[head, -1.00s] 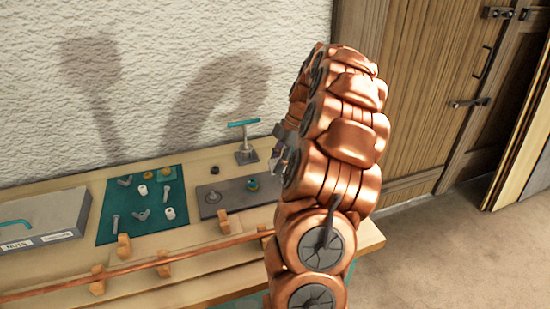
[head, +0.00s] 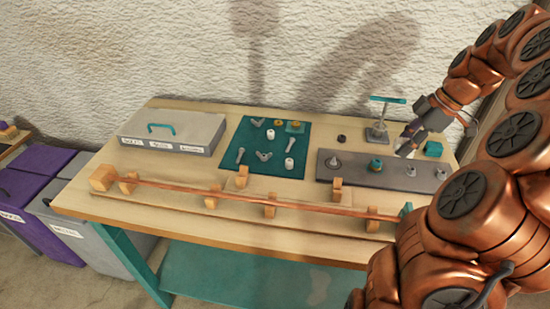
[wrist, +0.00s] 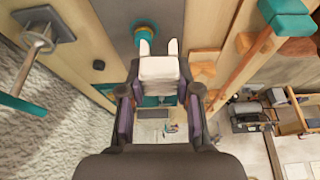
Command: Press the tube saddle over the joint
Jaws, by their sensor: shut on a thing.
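My gripper (head: 409,143) is above the right part of the bench in the head view. In the wrist view my gripper (wrist: 160,98) is shut on a white forked piece, which looks like the tube saddle (wrist: 160,70), with its two prongs pointing away from me. A copper tube (head: 285,200) lies along the front of the bench in wooden blocks (head: 270,205). The tube's right end meets a teal block (head: 405,210), partly behind my arm. I cannot tell which spot is the joint. The saddle is held apart from the tube.
A grey plate (head: 340,180) with several fittings lies below my gripper. A stand with a teal bar (head: 387,99) is close behind it. A teal mat (head: 235,163) with small parts and a grey case (head: 190,150) are further left. The wall is behind the bench.

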